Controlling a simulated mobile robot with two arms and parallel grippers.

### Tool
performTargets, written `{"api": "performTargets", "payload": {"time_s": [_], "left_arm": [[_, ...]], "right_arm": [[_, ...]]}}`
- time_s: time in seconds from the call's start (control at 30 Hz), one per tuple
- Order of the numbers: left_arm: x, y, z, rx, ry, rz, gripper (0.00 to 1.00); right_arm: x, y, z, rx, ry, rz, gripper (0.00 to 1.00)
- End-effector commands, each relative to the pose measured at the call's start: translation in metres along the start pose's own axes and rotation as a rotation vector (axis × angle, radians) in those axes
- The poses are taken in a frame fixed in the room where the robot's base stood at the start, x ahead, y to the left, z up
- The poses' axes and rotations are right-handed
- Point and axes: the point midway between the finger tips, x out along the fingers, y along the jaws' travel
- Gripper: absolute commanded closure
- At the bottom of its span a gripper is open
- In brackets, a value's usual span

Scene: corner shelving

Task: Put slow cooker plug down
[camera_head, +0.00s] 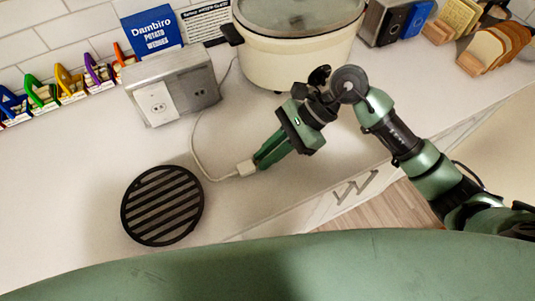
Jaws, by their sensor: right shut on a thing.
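The slow cooker (297,50) is cream-coloured with a glass lid and a dark handle, and stands on the counter at the top middle. A white cord (197,150) runs from behind it, curving down the counter to a white plug (244,168). My right gripper (257,162) is shut on the plug at the plug's right end, close to the counter top. I cannot tell whether the plug touches the counter. My left gripper is not in view.
A metal box with white outlets (157,104) stands left of the cord. A round black slatted trivet (162,205) lies at the lower left. Bread slices in a wooden holder (494,48) stand at the right. White counter (60,175) is clear around the trivet.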

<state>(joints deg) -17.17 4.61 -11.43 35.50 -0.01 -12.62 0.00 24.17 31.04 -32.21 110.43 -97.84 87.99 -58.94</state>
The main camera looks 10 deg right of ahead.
Motion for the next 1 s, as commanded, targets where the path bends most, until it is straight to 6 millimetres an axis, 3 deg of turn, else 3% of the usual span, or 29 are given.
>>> {"api": "performTargets", "payload": {"time_s": [0.03,0.1,0.67,0.9,1.0], "left_arm": [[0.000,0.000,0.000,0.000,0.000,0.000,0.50],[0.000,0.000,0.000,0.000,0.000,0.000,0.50],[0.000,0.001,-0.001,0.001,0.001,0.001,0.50],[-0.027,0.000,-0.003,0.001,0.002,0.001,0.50],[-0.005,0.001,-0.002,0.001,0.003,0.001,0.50]], "right_arm": [[0.003,0.002,-0.003,0.006,0.007,0.008,0.81],[0.003,0.003,-0.004,0.007,0.007,0.010,0.65],[0.005,0.006,-0.006,0.011,0.011,0.019,0.65],[-0.009,0.005,0.009,0.010,0.010,0.019,0.65],[-0.029,0.002,-0.001,0.005,0.016,0.008,0.65]]}}
